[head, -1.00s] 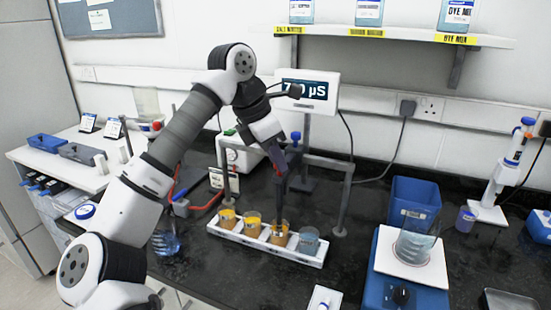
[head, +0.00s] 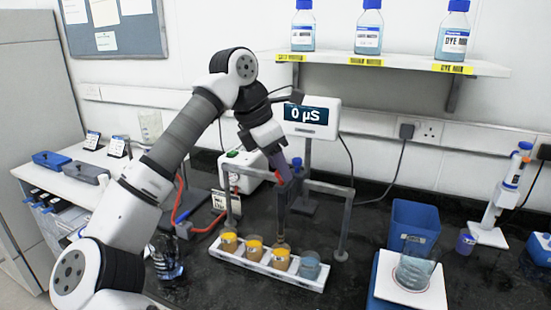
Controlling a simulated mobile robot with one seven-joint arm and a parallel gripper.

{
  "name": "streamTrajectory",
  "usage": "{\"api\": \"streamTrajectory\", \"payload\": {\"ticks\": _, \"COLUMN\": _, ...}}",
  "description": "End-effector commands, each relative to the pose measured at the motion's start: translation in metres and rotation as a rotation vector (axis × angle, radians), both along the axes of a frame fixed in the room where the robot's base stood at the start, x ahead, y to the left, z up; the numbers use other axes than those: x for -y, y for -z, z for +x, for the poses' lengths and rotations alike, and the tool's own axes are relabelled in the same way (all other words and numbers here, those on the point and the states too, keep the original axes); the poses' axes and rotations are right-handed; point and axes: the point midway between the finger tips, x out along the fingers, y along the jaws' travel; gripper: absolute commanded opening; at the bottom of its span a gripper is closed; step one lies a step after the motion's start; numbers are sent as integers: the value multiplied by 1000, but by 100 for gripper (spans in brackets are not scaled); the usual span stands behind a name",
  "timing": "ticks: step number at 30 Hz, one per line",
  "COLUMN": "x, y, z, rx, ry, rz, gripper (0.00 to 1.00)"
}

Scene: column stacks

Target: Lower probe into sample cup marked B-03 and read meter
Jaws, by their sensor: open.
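The white sample rack (head: 262,270) holds a row of cups, three orange-brown and one grey-blue at the right end. Their markings are too small to read, so I cannot tell which is B-03. My gripper (head: 284,184) is open, pointing down over the rack in front of the grey frame. A slim dark probe (head: 281,226) hangs below it, its tip close to the rim of the third cup from the left (head: 281,261). Whether the fingers touch the probe is unclear. The meter (head: 312,116) behind reads 0 µS.
At right are a blue bin (head: 413,222), a beaker (head: 415,270) on a blue-based plate, and a pipette stand (head: 500,205). The dark counter right of the rack is partly clear.

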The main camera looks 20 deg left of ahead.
Motion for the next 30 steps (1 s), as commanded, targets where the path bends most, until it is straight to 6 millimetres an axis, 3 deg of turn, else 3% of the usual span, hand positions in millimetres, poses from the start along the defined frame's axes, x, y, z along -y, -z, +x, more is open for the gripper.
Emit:
{"api": "streamTrajectory", "payload": {"ticks": 7, "x": -7, "y": -22, "z": -6, "rx": 1, "ry": -2, "rz": 2, "gripper": 47}}
{"api": "streamTrajectory", "payload": {"ticks": 16, "x": -26, "y": -89, "z": -24, "rx": 1, "ry": -3, "rz": 1, "gripper": 47}}
{"api": "streamTrajectory", "payload": {"ticks": 21, "x": -35, "y": -115, "z": -32, "rx": -1, "ry": -3, "rz": 2, "gripper": 47}}
{"api": "streamTrajectory", "payload": {"ticks": 30, "x": -39, "y": -128, "z": -36, "rx": 1, "ry": 0, "rz": -1, "gripper": 47}}
